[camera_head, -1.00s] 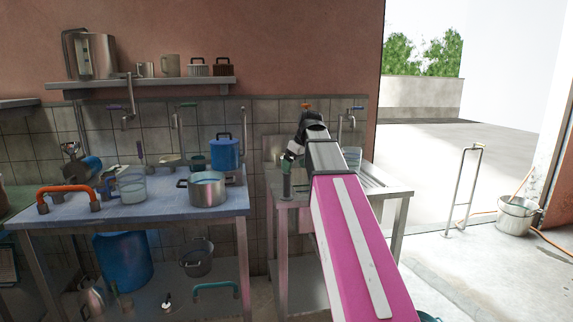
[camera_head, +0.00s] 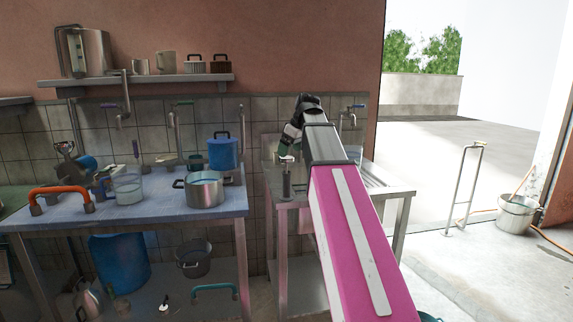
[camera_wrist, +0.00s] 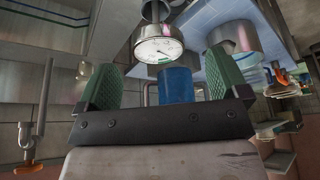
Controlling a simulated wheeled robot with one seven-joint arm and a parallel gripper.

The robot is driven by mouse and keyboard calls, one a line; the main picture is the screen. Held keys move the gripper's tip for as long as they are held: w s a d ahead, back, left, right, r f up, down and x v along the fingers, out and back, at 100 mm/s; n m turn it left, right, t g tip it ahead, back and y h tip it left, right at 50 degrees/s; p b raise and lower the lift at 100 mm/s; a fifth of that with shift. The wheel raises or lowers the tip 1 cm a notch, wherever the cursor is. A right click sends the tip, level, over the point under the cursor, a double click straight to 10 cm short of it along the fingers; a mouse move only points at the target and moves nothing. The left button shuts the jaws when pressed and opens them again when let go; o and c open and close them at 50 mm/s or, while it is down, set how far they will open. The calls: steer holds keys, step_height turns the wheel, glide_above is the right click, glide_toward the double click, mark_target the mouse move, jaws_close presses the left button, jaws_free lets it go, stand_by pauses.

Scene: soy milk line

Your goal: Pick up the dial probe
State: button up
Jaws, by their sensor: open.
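The dial probe has a round white dial face (camera_wrist: 158,48), seen in the wrist view just beyond my fingers and roughly between them. A metal cylinder shows right behind the dial; I cannot tell whether it is a holder. In the head view, the dial probe (camera_head: 287,160) looks like a small pale top over a grey upright cylinder on the right-hand metal table. My gripper (camera_wrist: 161,62) has two green-padded fingers spread apart with nothing held between them. In the head view, my gripper (camera_head: 289,145) is just above the probe, partly hidden by my wrist.
The right metal table (camera_head: 390,190) has a tap at its back. The left blue-topped table (camera_head: 120,215) holds a steel pot (camera_head: 204,193), a blue canister (camera_head: 223,153), a clear jug (camera_head: 129,190) and an orange handle (camera_head: 60,195).

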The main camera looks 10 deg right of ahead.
mark_target(288, 157)
steer(key=shift+x, duration=2.7)
steer(key=shift+d, duration=0.15)
steer(key=c, duration=1)
